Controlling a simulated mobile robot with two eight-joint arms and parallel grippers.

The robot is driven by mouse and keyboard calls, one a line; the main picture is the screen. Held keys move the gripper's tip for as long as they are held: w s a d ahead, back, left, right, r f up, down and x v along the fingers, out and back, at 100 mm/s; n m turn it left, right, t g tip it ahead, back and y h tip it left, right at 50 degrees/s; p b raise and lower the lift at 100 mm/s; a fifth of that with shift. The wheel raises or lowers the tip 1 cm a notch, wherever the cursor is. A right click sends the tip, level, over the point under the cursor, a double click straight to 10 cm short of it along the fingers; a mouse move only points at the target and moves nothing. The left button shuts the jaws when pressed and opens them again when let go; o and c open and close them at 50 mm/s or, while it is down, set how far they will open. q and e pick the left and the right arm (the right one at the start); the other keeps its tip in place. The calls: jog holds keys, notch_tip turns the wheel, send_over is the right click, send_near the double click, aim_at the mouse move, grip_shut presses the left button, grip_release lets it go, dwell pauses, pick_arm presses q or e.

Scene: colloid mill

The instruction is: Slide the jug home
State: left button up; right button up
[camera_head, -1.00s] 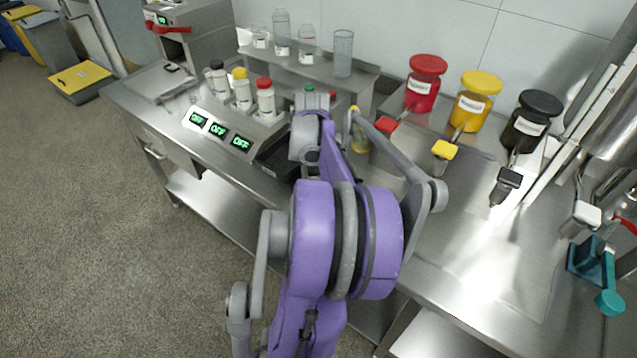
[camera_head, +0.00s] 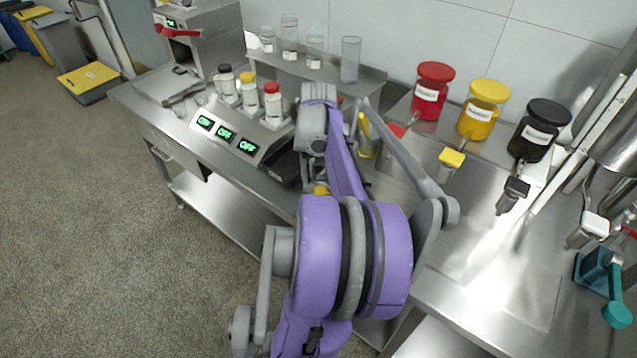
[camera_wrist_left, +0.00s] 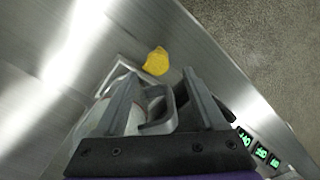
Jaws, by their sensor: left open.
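My left gripper (camera_wrist_left: 160,75) is open in the left wrist view, its two fingers apart over the steel table. A pale, partly clear vessel, which looks like the jug (camera_wrist_left: 98,118), lies below and beside the left finger. A dark grey loop like a handle (camera_wrist_left: 168,108) shows between the fingers; I cannot tell whether they touch it. A small yellow piece (camera_wrist_left: 156,61) sits just beyond the fingertips. In the head view my purple arm hides the jug and the fingers, and a bit of yellow (camera_head: 320,189) shows beside the arm. My right gripper is not in view.
A console with green OFF displays (camera_head: 225,134) and capped bottles (camera_head: 249,91) stands left of my arm. Red (camera_head: 431,91), yellow (camera_head: 484,108) and black-lidded (camera_head: 538,130) jars stand behind. Glassware (camera_head: 350,60) fills a back shelf.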

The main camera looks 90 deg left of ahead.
pick_arm(q)
notch_tip(320, 180, up, 7)
jog(key=shift+r, duration=0.15)
dwell(0.6)
